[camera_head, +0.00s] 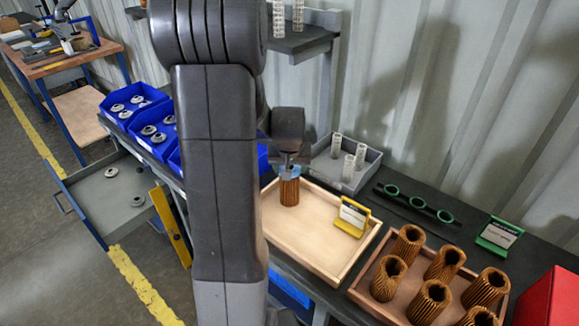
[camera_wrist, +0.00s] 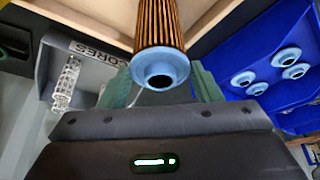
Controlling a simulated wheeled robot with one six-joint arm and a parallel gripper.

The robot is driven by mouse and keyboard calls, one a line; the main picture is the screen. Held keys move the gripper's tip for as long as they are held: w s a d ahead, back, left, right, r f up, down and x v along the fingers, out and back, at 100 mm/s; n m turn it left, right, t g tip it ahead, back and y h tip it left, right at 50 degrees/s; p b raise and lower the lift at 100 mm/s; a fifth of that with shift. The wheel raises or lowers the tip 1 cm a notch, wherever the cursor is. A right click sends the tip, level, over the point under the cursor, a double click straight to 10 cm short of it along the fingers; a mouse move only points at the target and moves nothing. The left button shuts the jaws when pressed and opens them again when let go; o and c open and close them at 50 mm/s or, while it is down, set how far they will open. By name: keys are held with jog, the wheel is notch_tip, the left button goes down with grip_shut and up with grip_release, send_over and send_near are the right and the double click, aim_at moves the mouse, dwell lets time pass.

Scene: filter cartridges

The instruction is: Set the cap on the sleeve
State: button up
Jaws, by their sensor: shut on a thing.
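A brown pleated sleeve (camera_head: 289,192) stands upright in the left part of a pale wooden tray (camera_head: 315,255). A light blue cap (camera_head: 288,172) with a dark centre hole is at the sleeve's upper end. In the wrist view the cap (camera_wrist: 160,70) covers the end of the sleeve (camera_wrist: 160,24) and looks roughly centred; whether it is fully seated I cannot tell. My gripper (camera_head: 289,166) is above the sleeve, shut on the cap. Its green fingers (camera_wrist: 160,84) lie on either side of the cap. The sleeve's inside is hidden.
Blue bins (camera_head: 165,140) of caps stand left, partly behind my arm. A grey tray (camera_head: 368,168) holds clear cores. A wooden tray (camera_head: 365,291) at right holds several sleeves. A yellow card holder (camera_head: 352,218) stands in the middle tray. An open drawer (camera_head: 115,200) holds loose caps.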

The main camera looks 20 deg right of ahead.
jog(key=shift+f, duration=0.35)
jog(key=o, duration=1)
jog(key=shift+r, duration=0.15)
jog(key=b+v, duration=0.1)
jog(key=v, duration=1.2)
jog(key=shift+r, duration=0.3)
jog(key=x, duration=1.3)
jog(key=shift+f, duration=0.45)
jog(key=shift+p, duration=0.3)
